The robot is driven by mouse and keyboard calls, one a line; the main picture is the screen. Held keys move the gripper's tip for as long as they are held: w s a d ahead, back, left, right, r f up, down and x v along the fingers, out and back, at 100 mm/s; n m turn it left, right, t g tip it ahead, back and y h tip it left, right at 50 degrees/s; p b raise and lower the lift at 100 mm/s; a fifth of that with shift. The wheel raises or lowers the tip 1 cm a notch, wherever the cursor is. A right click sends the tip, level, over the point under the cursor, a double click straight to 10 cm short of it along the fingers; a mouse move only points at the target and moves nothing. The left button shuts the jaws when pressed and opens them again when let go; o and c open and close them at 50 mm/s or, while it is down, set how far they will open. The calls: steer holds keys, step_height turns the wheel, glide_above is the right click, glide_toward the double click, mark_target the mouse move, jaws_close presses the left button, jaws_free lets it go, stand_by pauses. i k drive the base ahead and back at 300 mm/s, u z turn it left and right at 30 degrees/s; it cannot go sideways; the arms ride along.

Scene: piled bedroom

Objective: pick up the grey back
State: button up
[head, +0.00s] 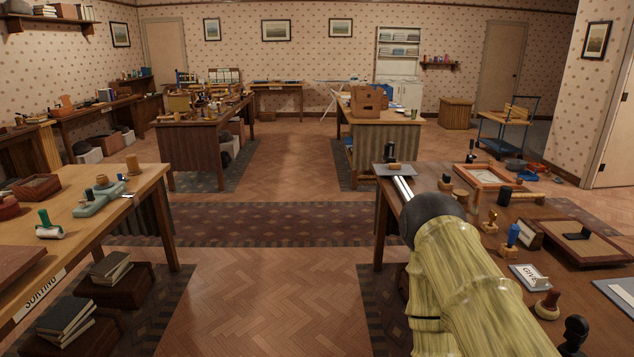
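I cannot tell which thing is the grey back. Several grey things show in the head view. A flat grey piece (618,295) lies at that table's right edge, cut off by the frame. A dark grey rounded thing (515,165) is on the floor beyond the table. My pale yellow arm, with a dark rounded joint, reaches over the right-hand table. My gripper cannot be made out beyond that joint.
The right-hand table (459,258) is crowded with stamps, a framed tray (487,176) and a "GIVE" card (531,276). The left table (103,212) holds stamps and trays. Open floor (265,290) lies between them. A blue cart (505,130) stands far right.

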mark_target(391, 168)
steer(key=i, duration=3.15)
steer(key=z, duration=0.75)
